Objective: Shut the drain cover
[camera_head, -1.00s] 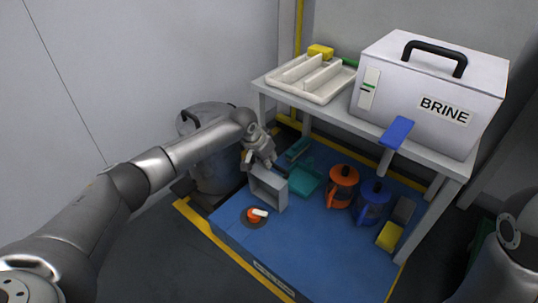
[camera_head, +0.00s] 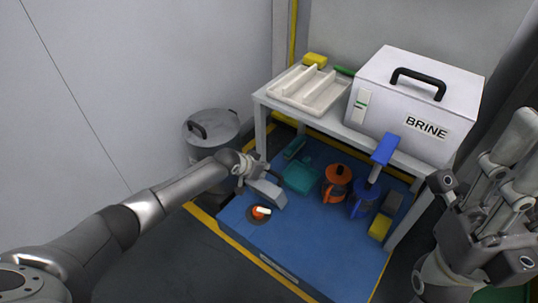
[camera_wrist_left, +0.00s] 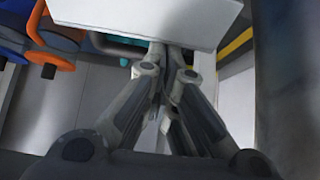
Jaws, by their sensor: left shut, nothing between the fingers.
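An orange and white piece (camera_head: 262,211) sits at the drain. My left gripper (camera_head: 245,181) is shut and empty at the plate's upper left side. In the left wrist view the fingertips (camera_wrist_left: 172,48) meet at the lower edge of a pale plate (camera_wrist_left: 150,18); I cannot tell whether they touch it. My right gripper (camera_head: 490,170) is at the right edge, away from the drain; its jaw state is unclear.
A table (camera_head: 262,97) behind bears a tray (camera_head: 292,98) and the BRINE box (camera_head: 400,110). A lidded bin (camera_head: 210,130) is left.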

